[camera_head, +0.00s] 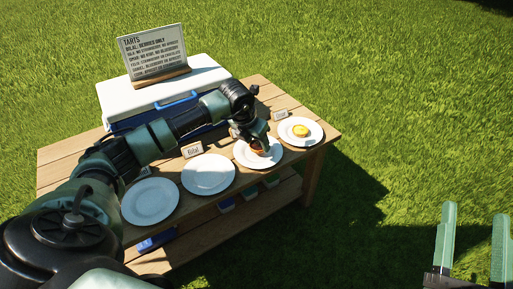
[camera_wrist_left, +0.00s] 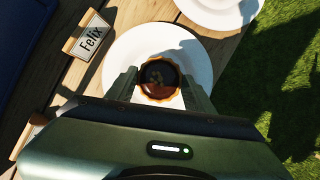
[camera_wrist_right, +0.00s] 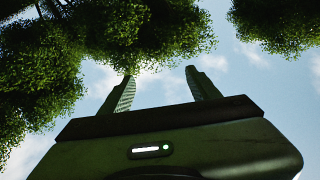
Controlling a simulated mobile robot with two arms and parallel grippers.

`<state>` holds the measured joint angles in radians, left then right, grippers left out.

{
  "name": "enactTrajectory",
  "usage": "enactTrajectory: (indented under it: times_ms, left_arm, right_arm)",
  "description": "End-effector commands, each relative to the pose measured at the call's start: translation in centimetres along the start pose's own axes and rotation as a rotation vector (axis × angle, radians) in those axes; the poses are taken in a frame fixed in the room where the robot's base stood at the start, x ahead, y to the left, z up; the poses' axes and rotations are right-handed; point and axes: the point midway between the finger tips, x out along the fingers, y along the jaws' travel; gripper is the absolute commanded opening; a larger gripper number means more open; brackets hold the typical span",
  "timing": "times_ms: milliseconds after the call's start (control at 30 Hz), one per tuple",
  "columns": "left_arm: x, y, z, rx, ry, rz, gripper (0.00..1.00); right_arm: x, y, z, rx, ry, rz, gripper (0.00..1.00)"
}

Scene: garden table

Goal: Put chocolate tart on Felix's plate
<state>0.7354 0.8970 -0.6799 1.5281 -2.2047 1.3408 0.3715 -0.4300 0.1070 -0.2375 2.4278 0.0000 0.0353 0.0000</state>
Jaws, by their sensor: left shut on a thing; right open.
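The chocolate tart (camera_wrist_left: 159,78) is dark brown with an orange-brown crust. My left gripper (camera_wrist_left: 159,88) is shut on it, a finger at each side, over a white plate (camera_wrist_left: 121,52). The name card (camera_wrist_left: 89,38) beside that plate reads Felix. In the head view the tart (camera_head: 258,149) shows under my left gripper (camera_head: 257,143), over Felix's plate (camera_head: 243,157). I cannot tell whether the tart touches the plate. My right gripper (camera_head: 473,245) is open and empty over the grass; in its wrist view, its fingers (camera_wrist_right: 158,88) stand apart against the sky.
To the right of Felix's plate, a plate (camera_head: 313,137) holds a yellow tart (camera_head: 301,130). Two empty plates, one middle (camera_head: 208,174) and one left (camera_head: 150,202), stand on the wooden table (camera_head: 69,160). A white-lidded cooler (camera_head: 190,76) and a tarts sign (camera_head: 152,52) stand behind.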

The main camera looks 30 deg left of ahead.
Motion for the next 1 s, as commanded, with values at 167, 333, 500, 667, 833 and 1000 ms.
enactTrajectory:
  times_ms: [167, 333, 500, 667, 833, 1000]
  left_arm:
    - [1.7, 0.0, -0.7, -0.001, 0.0, 0.0, 0.12]
    - [1.7, 0.1, -0.7, -0.001, 0.0, 0.001, 0.12]
    - [1.7, 0.0, -0.7, -0.001, 0.0, 0.001, 0.62]
    - [1.7, 0.0, -0.7, -0.001, 0.0, 0.001, 0.62]
    - [1.6, 0.0, -0.7, -0.001, 0.0, 0.001, 0.62]
    - [0.5, 0.0, -0.6, 0.0, -0.001, 0.0, 0.62]
  right_arm:
    - [-0.2, -0.3, -2.1, 0.005, 0.118, -0.005, 0.61]
    - [-0.2, -0.3, -2.4, 0.005, 0.13, -0.006, 0.61]
    - [-0.2, -0.3, -2.4, 0.005, 0.131, -0.006, 0.61]
    - [-0.2, -0.3, -2.4, 0.005, 0.13, -0.006, 0.61]
    - [-0.2, -0.3, -2.4, 0.005, 0.128, -0.006, 0.61]
    - [0.0, -0.1, -1.0, 0.001, 0.044, -0.001, 0.61]
